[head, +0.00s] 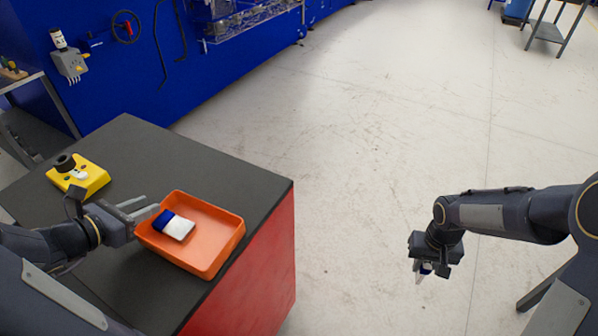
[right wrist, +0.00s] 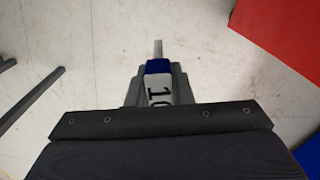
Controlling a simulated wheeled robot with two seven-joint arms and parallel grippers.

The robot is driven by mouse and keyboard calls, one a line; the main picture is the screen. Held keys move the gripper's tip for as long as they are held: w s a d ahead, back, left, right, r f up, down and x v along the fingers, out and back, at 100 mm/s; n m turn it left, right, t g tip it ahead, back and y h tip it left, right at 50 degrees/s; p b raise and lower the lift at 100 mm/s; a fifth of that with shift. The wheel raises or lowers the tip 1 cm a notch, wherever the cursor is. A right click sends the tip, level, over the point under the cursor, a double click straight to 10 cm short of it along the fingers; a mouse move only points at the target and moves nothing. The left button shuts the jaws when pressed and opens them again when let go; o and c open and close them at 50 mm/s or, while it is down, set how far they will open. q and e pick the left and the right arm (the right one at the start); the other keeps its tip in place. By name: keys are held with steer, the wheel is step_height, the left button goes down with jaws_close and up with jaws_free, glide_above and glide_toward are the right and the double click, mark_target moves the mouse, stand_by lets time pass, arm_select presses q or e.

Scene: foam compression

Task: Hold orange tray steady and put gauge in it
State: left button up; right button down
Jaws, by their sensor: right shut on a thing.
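The orange tray (head: 222,243) sits on the dark table top near its right edge. A blue and white block (head: 175,225) lies inside it, towards its left side. My left gripper (head: 146,209) is at the tray's left rim; whether its fingers are closed on the rim is unclear. My right gripper (head: 422,272) hangs over the floor, well to the right of the table. In the right wrist view my right gripper (right wrist: 158,88) is shut on the gauge (right wrist: 158,68), a blue and white piece with dark figures and a thin grey tip. The fingers hide its sides.
The dark table top (head: 130,145) has a red side (head: 262,270). A yellow device (head: 80,178) with a black knob stands behind my left gripper. A blue wall (head: 120,75) is at the back left. Open floor (head: 350,180) lies between the table and my right arm.

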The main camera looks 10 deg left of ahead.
arm_select(q)
steer(key=shift+x, duration=1.2)
steer(key=shift+c, duration=0.6)
jaws_close()
